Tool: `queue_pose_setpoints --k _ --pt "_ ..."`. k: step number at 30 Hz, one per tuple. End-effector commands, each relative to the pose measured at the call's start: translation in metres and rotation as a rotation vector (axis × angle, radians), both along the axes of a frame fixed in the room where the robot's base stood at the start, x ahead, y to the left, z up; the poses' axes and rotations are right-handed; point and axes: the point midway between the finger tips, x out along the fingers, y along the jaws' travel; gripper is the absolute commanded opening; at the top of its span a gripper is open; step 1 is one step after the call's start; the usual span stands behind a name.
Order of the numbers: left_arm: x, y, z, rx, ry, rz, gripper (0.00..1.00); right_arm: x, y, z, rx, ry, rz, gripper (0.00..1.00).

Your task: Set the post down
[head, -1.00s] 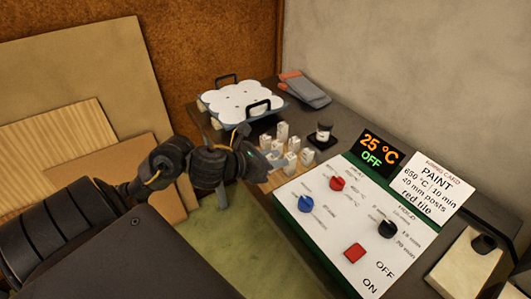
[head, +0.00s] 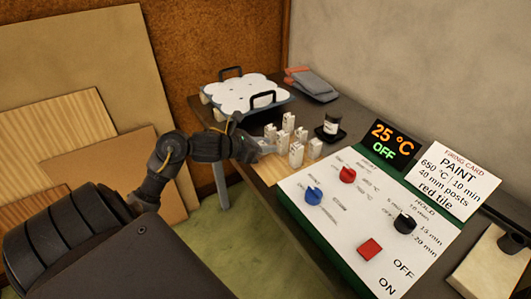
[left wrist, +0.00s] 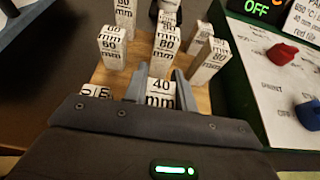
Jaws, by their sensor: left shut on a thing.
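My left gripper (left wrist: 160,88) is shut on a short white post marked 40 mm (left wrist: 161,93), which stands between its two grey fingers in the left wrist view. In the head view the left gripper (head: 262,149) is at the near left edge of the group of posts. Taller white posts stand close beyond it on the wooden board (left wrist: 205,97), among them a 60 mm post (left wrist: 112,48) and an 80 mm post (left wrist: 166,42). The held post's foot is hidden, so I cannot tell whether it touches the board. My right gripper is not in view.
The control panel (head: 335,205) with knobs and a red switch lies right of the posts. A firing card (head: 447,175) stands at right.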

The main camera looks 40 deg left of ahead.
Motion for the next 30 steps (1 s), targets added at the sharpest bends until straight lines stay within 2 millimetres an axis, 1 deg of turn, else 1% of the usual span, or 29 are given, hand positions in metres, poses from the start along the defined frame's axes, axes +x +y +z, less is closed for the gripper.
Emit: queue_pose_setpoints --k 1,3,6,15,19,20,24,25,30 --pt "-0.001 -0.002 -0.008 -0.010 0.004 0.001 0.04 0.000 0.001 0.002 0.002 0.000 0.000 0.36" --pt "-0.001 -0.002 -0.017 -0.009 0.004 0.002 0.04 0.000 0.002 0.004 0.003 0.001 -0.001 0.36" --pt "-0.001 -0.001 -0.026 -0.004 0.002 0.001 0.04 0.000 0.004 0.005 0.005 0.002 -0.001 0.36" --pt "-0.001 -0.001 -0.029 -0.001 0.001 0.000 0.04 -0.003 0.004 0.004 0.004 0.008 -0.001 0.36" --pt "-0.001 -0.001 -0.032 0.001 0.002 0.000 0.04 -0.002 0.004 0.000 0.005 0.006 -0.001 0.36" --pt "-0.001 -0.001 -0.032 0.001 0.002 0.000 0.28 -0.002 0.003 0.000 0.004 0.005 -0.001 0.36" --pt "-0.001 -0.001 -0.031 0.000 0.002 0.000 0.46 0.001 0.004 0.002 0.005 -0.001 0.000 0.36" --pt "-0.001 -0.001 -0.031 0.000 0.002 0.000 0.49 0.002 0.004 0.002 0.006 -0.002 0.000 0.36" --pt "-0.001 -0.001 -0.031 0.000 0.002 0.000 0.49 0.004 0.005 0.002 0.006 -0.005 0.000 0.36"
